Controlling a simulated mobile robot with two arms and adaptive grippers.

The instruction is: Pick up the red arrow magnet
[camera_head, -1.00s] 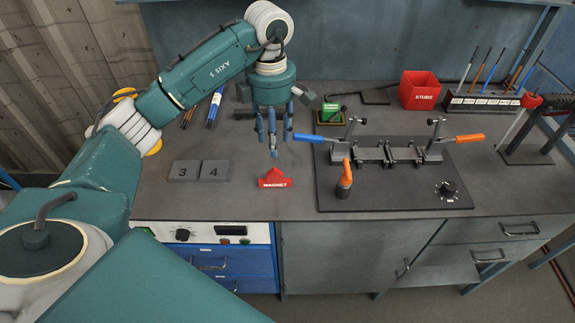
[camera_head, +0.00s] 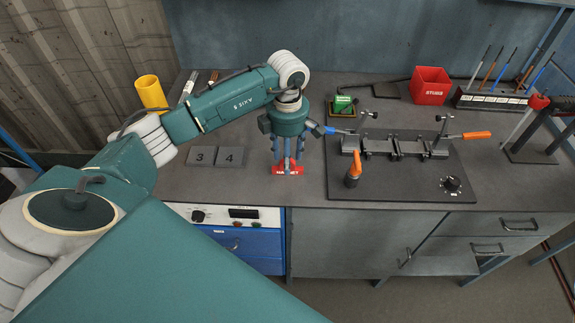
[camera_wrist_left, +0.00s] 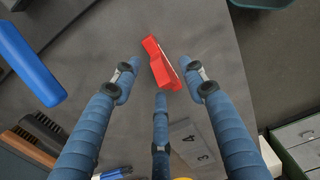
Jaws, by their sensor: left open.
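The red arrow magnet (camera_head: 288,169) lies on the grey bench top near its front edge. White lettering shows on its front face, partly covered in the head view by my gripper. My left gripper (camera_head: 289,160) points down over the magnet with its blue fingers open. In the left wrist view, the magnet (camera_wrist_left: 160,62) lies between and beyond the spread fingertips of the left gripper (camera_wrist_left: 158,82). I see no finger closed on it, and whether any finger touches it cannot be told. My right gripper is not in view.
Grey plates marked 3 and 4 (camera_head: 216,156) lie left of the magnet. A dark board (camera_head: 400,185) with a clamp fixture (camera_head: 395,147) and an orange-topped tool (camera_head: 353,170) lies to the right. A blue handle (camera_head: 340,131) juts out close to my gripper. A red bin (camera_head: 430,86) stands behind.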

